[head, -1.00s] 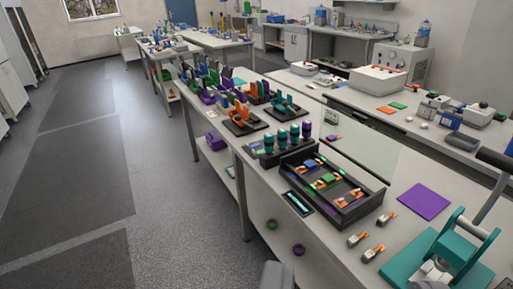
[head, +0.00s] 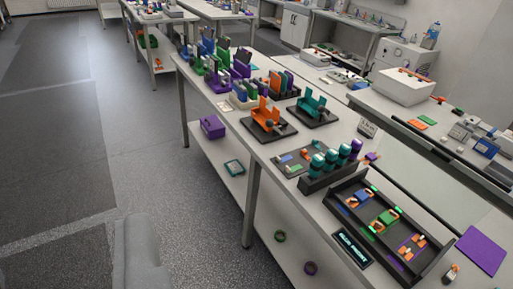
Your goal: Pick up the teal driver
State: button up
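Several upright drivers with rounded handles stand in a row in a black rack (head: 329,177) on the long white bench. A teal driver (head: 318,163) is at the near left end of the row, and more teal handles (head: 337,155) stand beside it. A purple handle (head: 356,147) is at the far right end. The handles are small here, and their shafts are hidden in the rack. My gripper's fingers do not show. A grey rounded shape at the bottom left may be part of my arm, well apart from the rack.
A black tray (head: 343,207) with orange, green and blue parts lies in front of the rack. Orange (head: 267,122) and teal (head: 312,108) fixtures stand behind it. A purple mat (head: 482,250) lies at right. The grey floor (head: 150,170) left of the bench is open.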

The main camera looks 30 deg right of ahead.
aim_at(316, 165)
jog(key=z, duration=0.05)
jog(key=i, duration=1.25)
jog(key=z, duration=0.75)
jog(key=i, duration=0.3)
jog(key=z, duration=0.25)
